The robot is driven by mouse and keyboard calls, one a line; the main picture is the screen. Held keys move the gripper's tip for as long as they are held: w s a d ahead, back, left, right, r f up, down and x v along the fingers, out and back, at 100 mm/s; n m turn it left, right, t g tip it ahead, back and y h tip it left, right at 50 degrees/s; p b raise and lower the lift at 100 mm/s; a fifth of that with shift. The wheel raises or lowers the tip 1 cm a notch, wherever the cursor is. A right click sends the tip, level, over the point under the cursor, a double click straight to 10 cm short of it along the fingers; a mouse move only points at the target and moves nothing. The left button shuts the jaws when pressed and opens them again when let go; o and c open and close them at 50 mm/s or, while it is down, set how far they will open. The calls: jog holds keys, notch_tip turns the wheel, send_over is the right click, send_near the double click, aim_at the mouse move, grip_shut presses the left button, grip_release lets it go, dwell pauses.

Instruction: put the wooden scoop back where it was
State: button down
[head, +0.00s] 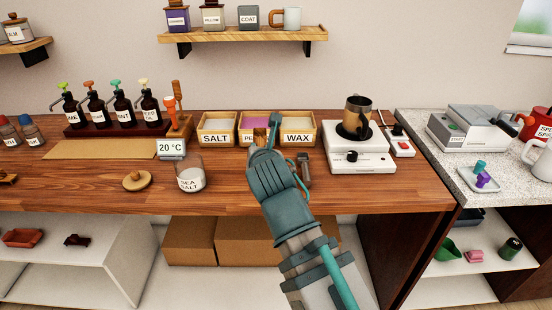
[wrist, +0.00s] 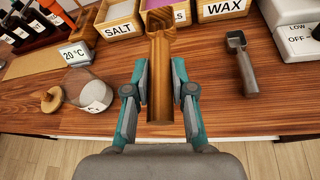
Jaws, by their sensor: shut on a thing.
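The wooden scoop (wrist: 161,55) is upright in the picture in the wrist view, its handle between the fingers of my gripper (wrist: 160,85). My gripper is shut on the handle; the scoop's head points away from me, toward the boxes. In the head view my gripper (head: 262,160) is in front of the middle box, and only a brown bit of the scoop (head: 260,136) shows past it. The scoop's head overlaps the gap between the SALT box (head: 216,143) and the middle box (head: 246,139) in the wrist view. Whether it touches either is unclear.
A WAX box (head: 298,144) stands right of the middle box. A dark-handled tool (wrist: 240,65) lies right of my gripper. A glass SEA SALT jar (head: 190,181) and round wooden lid (head: 137,181) stand left. A wooden stand (head: 179,128) holds tools behind the temperature display (head: 171,149).

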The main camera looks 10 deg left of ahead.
jog(key=p, duration=0.1)
jog(key=w+p, duration=0.1)
jog(key=shift+d+h+p, duration=0.25)
jog(key=shift+h+p, duration=0.15)
jog(key=w+a+p, duration=0.1)
jog(key=p, duration=0.4)
jog(key=shift+f, duration=0.35)
jog(key=w+a+f, duration=0.3)
jog(key=f, duration=0.1)
jog(key=w+a+f, duration=0.4)
jog(key=shift+w+a, duration=0.15)
jog(key=shift+w, duration=0.15)
jog(key=shift+w+a+f, duration=0.25)
jog(key=shift+w+f, duration=0.05)
jog(key=shift+f, duration=0.2)
jog(key=shift+w+a+f, duration=0.15)
jog(key=shift+f, duration=1.7)
